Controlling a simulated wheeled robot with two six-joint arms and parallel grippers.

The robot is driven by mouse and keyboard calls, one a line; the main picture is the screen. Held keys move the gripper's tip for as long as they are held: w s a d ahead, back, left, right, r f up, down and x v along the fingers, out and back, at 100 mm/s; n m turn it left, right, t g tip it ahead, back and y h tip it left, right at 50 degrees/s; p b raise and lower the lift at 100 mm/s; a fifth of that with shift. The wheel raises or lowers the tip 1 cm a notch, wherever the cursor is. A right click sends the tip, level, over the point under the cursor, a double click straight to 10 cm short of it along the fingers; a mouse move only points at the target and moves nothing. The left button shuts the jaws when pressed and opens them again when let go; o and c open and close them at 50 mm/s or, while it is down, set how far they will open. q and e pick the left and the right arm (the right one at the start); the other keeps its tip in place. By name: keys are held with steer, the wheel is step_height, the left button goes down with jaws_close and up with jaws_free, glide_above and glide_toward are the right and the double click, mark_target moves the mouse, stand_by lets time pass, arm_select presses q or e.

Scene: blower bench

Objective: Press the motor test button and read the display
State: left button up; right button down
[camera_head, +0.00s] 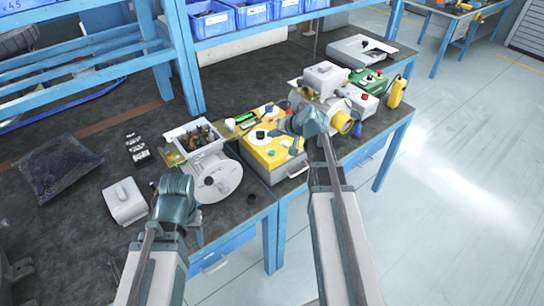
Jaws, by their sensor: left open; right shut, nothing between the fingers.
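My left gripper (176,190) is open and empty, in front of a white round blower housing (215,180). Which button is the motor test button cannot be told.
A white blower unit (323,80) with a yellow outlet stands right of the box. Behind it are a green box (367,80) and a yellow handheld device (397,92). A white tray of parts (193,124), a white cover (125,202) and a dark bag (55,165) lie left.

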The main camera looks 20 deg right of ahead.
arm_select(q)
step_height(320, 180, down, 6)
steer(key=b, duration=0.4)
steer(key=shift+r+b, duration=0.1)
steer(key=shift+b, duration=0.25)
arm_select(e)
step_height(320, 180, down, 6)
steer(key=shift+r, duration=0.15)
stand_by(1.0)
arm_select(q)
steer(key=shift+f+b, duration=0.4)
arm_select(e)
steer(key=shift+f, duration=0.4)
arm_select(q)
steer(key=shift+f+b, duration=0.35)
arm_select(e)
steer(key=shift+f, duration=0.4)
arm_select(q)
steer(key=shift+r, duration=0.1)
arm_select(e)
steer(key=shift+r, duration=0.1)
arm_select(q)
steer(key=shift+r+p, duration=0.7)
steer(key=shift+p, duration=0.1)
arm_select(e)
steer(key=shift+r, duration=0.75)
arm_select(q)
steer(key=shift+r, duration=0.15)
arm_select(e)
steer(key=shift+r, duration=0.1)
